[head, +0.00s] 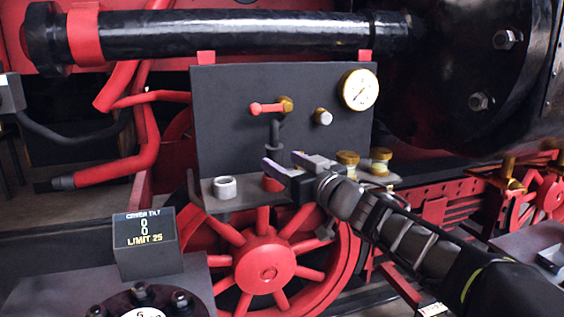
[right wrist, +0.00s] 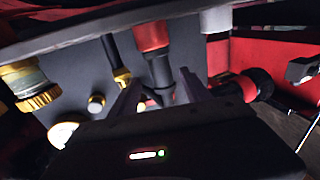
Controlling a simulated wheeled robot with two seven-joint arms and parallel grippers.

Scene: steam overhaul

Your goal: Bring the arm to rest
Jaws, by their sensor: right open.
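My right arm reaches in from the lower right in the head view. My right gripper (head: 283,162) is over the small grey shelf (head: 240,201) in front of the dark panel (head: 225,110). Its fingers are spread, with nothing seen held between them. A red part (head: 272,184) sits on the shelf just below the fingers, partly hidden by them. In the right wrist view the open fingers (right wrist: 160,78) point toward a red-and-dark fitting (right wrist: 152,38); I cannot tell whether they touch it. My left gripper is not in view.
The panel carries a red-handled valve (head: 268,107), a brass-cased gauge (head: 358,90) and a small knob (head: 322,117). A pale metal ring (head: 224,187) and brass caps (head: 381,160) stand on the shelf. A red spoked wheel (head: 265,268) is below. A tilt sign (head: 147,245) stands left.

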